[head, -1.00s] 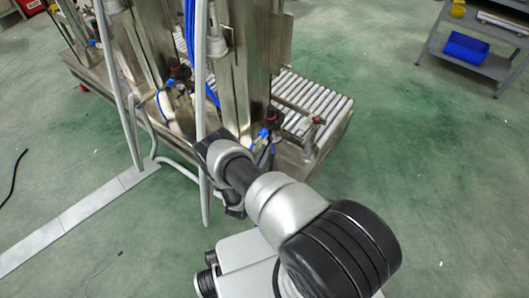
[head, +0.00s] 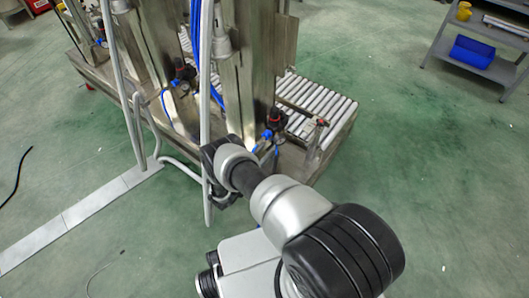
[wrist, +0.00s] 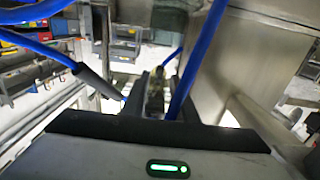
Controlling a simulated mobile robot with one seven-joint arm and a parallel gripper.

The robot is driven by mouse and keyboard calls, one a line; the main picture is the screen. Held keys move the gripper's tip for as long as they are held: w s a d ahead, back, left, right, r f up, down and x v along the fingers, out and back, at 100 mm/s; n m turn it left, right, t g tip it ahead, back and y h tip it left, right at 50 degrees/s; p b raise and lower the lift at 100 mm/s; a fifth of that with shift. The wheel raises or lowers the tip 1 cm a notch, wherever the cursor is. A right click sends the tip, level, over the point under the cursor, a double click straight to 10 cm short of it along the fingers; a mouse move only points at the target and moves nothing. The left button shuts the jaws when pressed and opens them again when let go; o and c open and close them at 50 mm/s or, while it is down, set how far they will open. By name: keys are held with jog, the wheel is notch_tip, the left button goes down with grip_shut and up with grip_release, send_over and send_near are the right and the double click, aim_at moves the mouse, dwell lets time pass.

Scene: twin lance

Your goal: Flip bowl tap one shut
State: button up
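My gripper (head: 212,172) is at the front of the steel machine, beside a grey vertical hose, and my own wrist hides much of it in the head view. In the wrist view my gripper (wrist: 160,102) shows two dark fingers standing apart. A small metal fitting (wrist: 155,88) appears in line with the gap between them. I cannot tell whether it is the tap or whether the fingers touch it. A blue hose (wrist: 200,52) passes close by the right finger. No bowl tap can be made out clearly in the head view.
The steel machine (head: 245,75) has grey and blue hoses hanging near my arm. A roller conveyor (head: 315,100) stands behind it. A shelf with a blue bin (head: 472,50) is at the upper right. The green floor at right is clear.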

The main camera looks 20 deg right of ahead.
jog(key=p+v, duration=0.1)
jog(key=v, duration=1.6)
jog(key=shift+a, duration=0.25)
